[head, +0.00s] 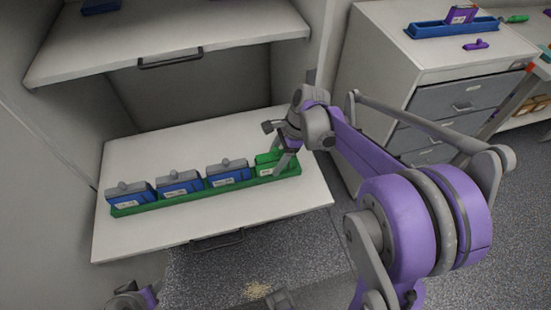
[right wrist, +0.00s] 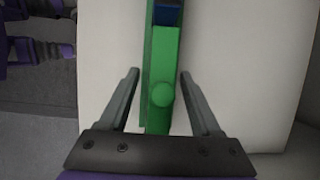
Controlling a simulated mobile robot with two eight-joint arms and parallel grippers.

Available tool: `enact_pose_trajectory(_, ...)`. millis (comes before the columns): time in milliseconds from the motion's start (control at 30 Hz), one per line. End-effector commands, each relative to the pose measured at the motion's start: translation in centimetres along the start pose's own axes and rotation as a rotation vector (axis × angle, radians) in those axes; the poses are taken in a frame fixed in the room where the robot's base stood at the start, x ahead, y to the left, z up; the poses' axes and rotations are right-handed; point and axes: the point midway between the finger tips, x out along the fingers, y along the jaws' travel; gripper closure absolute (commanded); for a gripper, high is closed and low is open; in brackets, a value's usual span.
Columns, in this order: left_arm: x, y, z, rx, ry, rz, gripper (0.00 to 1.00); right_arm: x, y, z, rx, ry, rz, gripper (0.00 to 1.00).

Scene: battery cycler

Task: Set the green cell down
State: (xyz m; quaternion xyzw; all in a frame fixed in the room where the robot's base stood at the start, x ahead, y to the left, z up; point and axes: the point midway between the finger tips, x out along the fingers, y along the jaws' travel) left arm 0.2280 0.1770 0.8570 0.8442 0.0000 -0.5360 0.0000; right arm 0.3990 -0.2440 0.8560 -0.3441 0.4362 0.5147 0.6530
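The green cell (head: 266,168) sits upright in the right end of the green tray (head: 205,196) on the lower pulled-out shelf. In the right wrist view the green cell (right wrist: 163,95) with its round knob lies between the fingers. My right gripper (head: 277,160) is down at the cell. In the right wrist view my right gripper (right wrist: 160,75) is open, with a gap on each side of the cell. Part of my left arm's end (head: 138,298) shows at the bottom edge; its fingers cannot be made out.
Three blue cells (head: 179,183) stand in the same tray, left of the green one. The shelf (head: 160,235) is bare around the tray. An upper shelf (head: 165,50) is pulled out above. A drawer cabinet (head: 400,60) at right bears a blue tray (head: 440,30) with a purple cell (head: 461,15).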

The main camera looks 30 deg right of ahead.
Motion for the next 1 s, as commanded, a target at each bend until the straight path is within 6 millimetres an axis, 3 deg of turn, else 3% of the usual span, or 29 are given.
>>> enact_pose_trajectory(333,-0.3,0.0,-0.2,0.000,0.001,0.000,0.50,-1.2,0.0,0.1,0.002,0.000,-0.001,0.35)
enact_pose_trajectory(700,-1.0,0.0,-0.6,0.000,0.004,0.000,0.50,-8.8,0.0,0.1,0.002,0.000,-0.001,0.35)
enact_pose_trajectory(1000,-1.2,0.0,-0.8,0.000,0.005,0.000,0.50,-12.0,0.2,0.3,-0.014,0.004,-0.002,0.35)
